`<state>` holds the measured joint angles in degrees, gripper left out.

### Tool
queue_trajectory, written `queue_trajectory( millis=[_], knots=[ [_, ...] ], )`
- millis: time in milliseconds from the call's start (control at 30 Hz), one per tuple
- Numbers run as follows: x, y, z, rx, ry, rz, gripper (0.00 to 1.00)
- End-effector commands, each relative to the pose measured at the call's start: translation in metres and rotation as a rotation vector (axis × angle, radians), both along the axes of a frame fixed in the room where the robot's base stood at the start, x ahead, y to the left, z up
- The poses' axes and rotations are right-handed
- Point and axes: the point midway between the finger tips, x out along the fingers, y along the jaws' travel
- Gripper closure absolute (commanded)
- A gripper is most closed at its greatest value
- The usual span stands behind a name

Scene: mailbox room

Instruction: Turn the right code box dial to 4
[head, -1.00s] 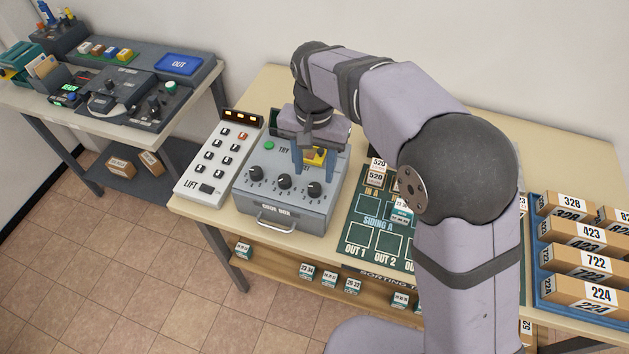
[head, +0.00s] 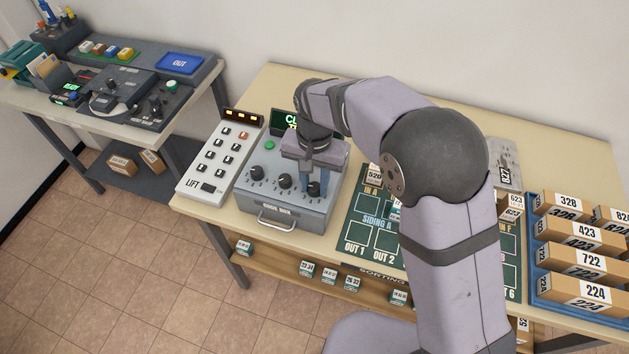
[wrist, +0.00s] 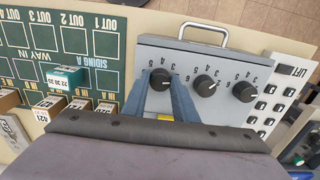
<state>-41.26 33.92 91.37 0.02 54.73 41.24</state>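The grey code box (head: 285,215) stands on the table with three black dials on its top. The left dial (head: 257,173) and middle dial (head: 285,181) are uncovered. In the wrist view, which is turned around, the right dial (wrist: 159,79) is at the left, between the two blue fingertips. The fingers are apart, one on each side of the knob; I cannot tell whether they touch it. Which number the right dial points at is not readable.
A small screen (head: 284,120) with green letters stands at the box's back. The white LIFT keypad (head: 215,160) is close on the left. The green sorting board (head: 357,235) with small blocks is close on the right. A handle (head: 276,222) sticks out in front.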

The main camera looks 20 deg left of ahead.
Motion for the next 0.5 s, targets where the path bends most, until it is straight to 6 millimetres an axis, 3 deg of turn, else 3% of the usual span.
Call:
queue_trajectory(
  millis=[500],
  knots=[
    [0.0006, 0.0, 0.0012, 0.0, -0.001, 0.078, 0.96]
  ],
)
